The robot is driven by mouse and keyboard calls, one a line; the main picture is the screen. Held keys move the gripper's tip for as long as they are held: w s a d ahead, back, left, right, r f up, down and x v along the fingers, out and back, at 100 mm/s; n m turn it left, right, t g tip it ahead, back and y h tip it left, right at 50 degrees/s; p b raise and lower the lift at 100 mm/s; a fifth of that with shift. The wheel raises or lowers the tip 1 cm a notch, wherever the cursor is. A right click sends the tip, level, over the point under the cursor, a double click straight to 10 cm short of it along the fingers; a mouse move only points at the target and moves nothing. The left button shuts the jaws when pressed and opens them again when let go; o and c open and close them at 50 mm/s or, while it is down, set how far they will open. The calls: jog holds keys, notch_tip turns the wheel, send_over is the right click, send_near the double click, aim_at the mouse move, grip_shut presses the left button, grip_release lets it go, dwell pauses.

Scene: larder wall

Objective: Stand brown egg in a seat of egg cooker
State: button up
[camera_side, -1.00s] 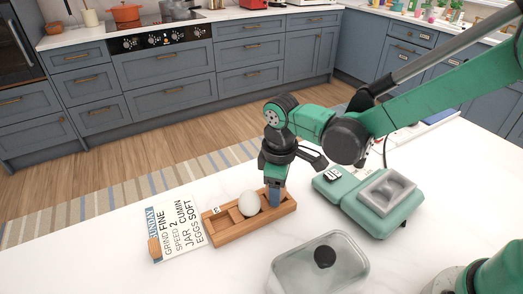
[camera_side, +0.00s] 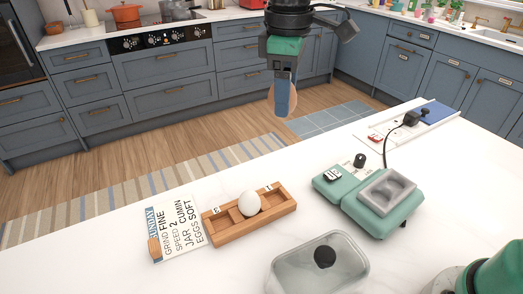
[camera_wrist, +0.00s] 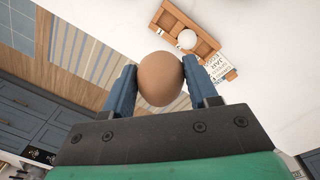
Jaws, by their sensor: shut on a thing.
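The brown egg (camera_wrist: 160,79) is held between the two blue fingers of my gripper (camera_wrist: 162,85) in the wrist view. In the side view my gripper (camera_side: 283,98) is high above the worktop, shut on the brown egg (camera_side: 270,108), which is partly hidden behind a finger. The egg cooker (camera_side: 370,203) stands on the worktop to the right, a teal base with a grey top tray of hollow seats (camera_side: 388,188). Its seats look empty. My gripper is above and to the left of it, well apart.
A wooden tray (camera_side: 228,235) holds a white egg (camera_side: 249,203) in one compartment. A printed card (camera_side: 178,226) lies left of it. A clear container (camera_side: 318,272) with a dark knob stands at the front. A power strip (camera_side: 410,125) with the cooker's plug is behind.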

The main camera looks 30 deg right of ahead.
jog(key=s+d+f, duration=0.2)
jog(key=s+d, duration=0.3)
jog(key=d, duration=0.4)
send_over(381, 200)
notch_tip(381, 200, down, 5)
jog(key=shift+s+a+f, duration=0.1)
jog(key=shift+a+f, duration=0.05)
jog(key=shift+f, duration=4.15)
jog(key=o, duration=1)
jog(key=shift+r, duration=0.1)
jog(key=w+a+r+m+t, duration=0.1)
jog(key=r+m+t, duration=0.1)
jog(key=m, duration=0.1)
jog(key=w+a+r+m+t, duration=0.1)
jog(key=w+r+m+t, duration=0.1)
jog(key=m, duration=0.1)
jog(key=w+a+r+m+t, duration=0.1)
jog(key=r+m+t, duration=0.1)
jog(key=r+m, duration=0.1)
jog(key=shift+w+a+r+t, duration=0.1)
jog(key=shift+w+a+t, duration=0.1)
jog(key=shift+t, duration=0.2)
